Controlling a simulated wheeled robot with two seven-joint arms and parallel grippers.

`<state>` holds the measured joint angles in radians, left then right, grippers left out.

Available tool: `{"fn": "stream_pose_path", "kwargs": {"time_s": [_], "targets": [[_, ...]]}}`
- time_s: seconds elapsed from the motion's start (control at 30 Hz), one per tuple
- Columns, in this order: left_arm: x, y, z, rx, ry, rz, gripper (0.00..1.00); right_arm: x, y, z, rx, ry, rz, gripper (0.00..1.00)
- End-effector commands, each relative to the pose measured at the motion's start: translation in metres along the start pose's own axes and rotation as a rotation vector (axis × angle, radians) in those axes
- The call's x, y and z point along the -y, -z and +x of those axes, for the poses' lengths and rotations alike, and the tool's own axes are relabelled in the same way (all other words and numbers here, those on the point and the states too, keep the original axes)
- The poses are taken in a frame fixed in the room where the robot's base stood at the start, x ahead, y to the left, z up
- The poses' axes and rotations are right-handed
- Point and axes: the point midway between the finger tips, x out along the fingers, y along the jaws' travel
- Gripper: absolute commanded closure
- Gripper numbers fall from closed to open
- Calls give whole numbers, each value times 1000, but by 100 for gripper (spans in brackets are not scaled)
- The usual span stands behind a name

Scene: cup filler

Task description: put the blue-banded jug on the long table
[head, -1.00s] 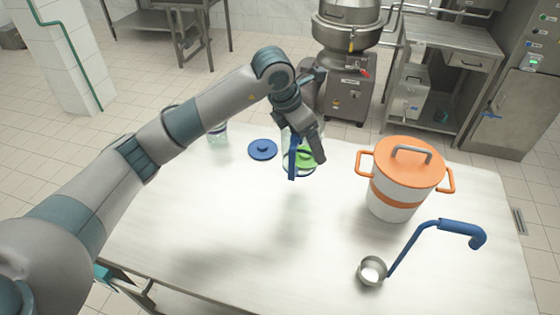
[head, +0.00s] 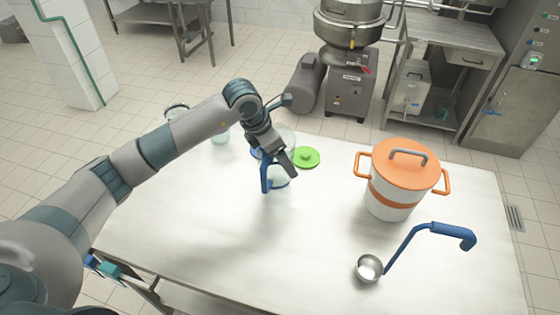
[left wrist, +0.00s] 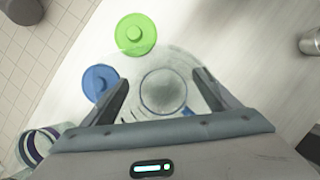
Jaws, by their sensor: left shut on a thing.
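The blue-banded jug (head: 281,178) is clear, with a blue handle (head: 265,178) and a dark blue band low on its body. My left gripper (head: 285,158) is shut on it from above, and it stays roughly upright. In the left wrist view the jug's clear round body (left wrist: 164,92) lies between the two fingers, with a bit of blue beside the right one. The jug is over the long table (head: 230,250); I cannot tell whether its base touches the top. My right gripper is not in view.
A green lid (head: 307,157) lies just right of the jug. A blue lid (left wrist: 98,82) is mostly hidden by my gripper in the head view. Another clear vessel (head: 220,136) stands behind my arm. An orange-lidded pot (head: 395,190) and a blue-handled ladle (head: 370,268) are right. The table's front is clear.

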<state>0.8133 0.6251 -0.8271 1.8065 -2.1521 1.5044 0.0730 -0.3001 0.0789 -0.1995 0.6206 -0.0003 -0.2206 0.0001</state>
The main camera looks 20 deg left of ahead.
Motion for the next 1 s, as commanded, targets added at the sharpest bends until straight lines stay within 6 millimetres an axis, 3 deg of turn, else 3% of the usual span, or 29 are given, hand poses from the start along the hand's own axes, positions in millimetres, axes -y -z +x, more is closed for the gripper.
{"fn": "stream_pose_path", "kwargs": {"time_s": [0.23, 0.63, 0.67, 0.73, 1.0], "targets": [[0, 10, 23, -1, 0, -1, 42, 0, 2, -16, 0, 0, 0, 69], [0, 12, 28, -1, -1, 1, 42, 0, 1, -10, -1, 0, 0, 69], [0, 12, 28, -1, -1, 1, 15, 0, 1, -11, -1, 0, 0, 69], [0, 12, 27, -1, -1, 1, 0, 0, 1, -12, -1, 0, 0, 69], [0, 11, 26, -1, -1, 0, 0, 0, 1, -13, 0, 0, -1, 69]]}}
